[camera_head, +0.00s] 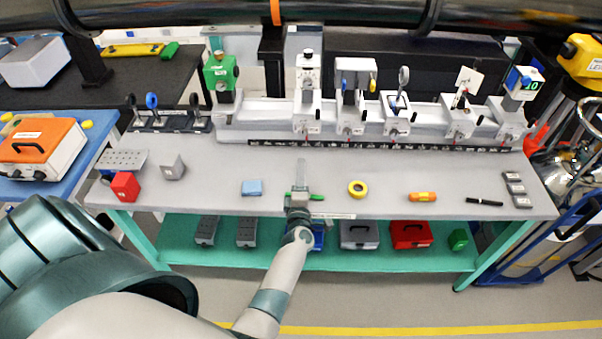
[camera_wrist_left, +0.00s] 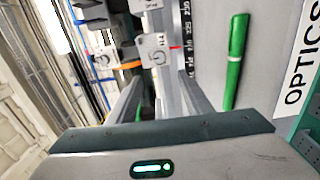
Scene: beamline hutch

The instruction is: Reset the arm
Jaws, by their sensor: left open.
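My left gripper (camera_head: 301,168) reaches over the front middle of the grey workbench (camera_head: 220,185). It also shows in the left wrist view (camera_wrist_left: 160,92), where its two fingers stand apart with nothing held between them. A green pen (camera_wrist_left: 237,60) lies on the bench beside the fingers in that view. In the head view the green pen (camera_head: 312,197) is partly hidden behind my gripper and wrist. My right gripper is not in view.
An optical rail (camera_head: 270,118) with several mounts runs along the bench's back. Cases stand on the lower green shelf (camera_head: 330,262).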

